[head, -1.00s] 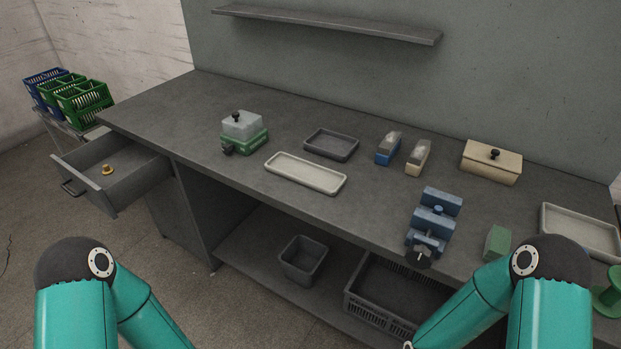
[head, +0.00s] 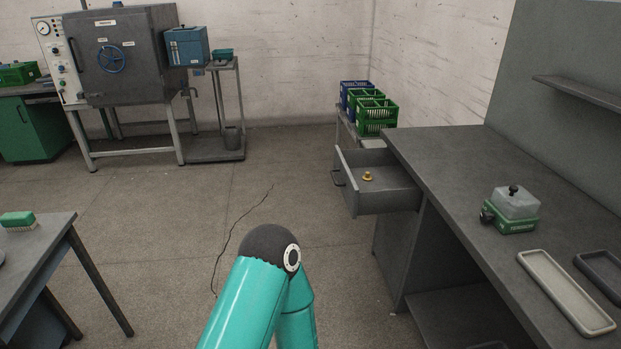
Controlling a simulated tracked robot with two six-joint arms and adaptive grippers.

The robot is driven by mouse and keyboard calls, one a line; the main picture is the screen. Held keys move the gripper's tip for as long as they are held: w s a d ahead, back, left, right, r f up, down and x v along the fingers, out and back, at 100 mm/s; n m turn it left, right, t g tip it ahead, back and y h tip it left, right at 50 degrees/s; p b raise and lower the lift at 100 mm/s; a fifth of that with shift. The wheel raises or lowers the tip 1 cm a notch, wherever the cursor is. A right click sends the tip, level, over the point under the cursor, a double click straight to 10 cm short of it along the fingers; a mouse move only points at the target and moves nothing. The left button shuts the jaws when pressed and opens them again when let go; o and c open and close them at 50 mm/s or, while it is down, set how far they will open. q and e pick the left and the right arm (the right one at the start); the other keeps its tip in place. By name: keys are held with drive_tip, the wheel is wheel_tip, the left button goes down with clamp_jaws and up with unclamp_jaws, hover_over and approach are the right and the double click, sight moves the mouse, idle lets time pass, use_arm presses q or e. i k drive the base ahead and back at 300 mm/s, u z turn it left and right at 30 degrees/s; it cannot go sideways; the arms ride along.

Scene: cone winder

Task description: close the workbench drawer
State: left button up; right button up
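The workbench drawer (head: 384,200) is pulled out of the left end of the grey workbench (head: 465,185). Its dark handle (head: 338,179) is on the front panel, facing left. A small brass-coloured part (head: 367,176) lies inside the drawer. One teal arm of mine shows at the bottom middle, in front of and below the drawer and apart from it. Neither gripper is in the picture.
Stacked green and blue crates (head: 371,112) stand on a low stand behind the drawer. A green-based box (head: 512,212) and a pale tray (head: 565,292) are on the bench. A table with a brush (head: 18,221) is at left. Open floor lies left of the drawer, with a thin cable (head: 243,222).

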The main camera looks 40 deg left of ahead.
sight(383, 176)
drive_tip(key=z, duration=0.9)
drive_tip(key=i, duration=0.1)
drive_tip(key=u, duration=2.25)
drive_tip(key=i, duration=2.05)
drive_tip(key=z, duration=0.9)
drive_tip(key=k, duration=0.8)
drive_tip(key=z, duration=0.15)
drive_tip(key=i, duration=0.7)
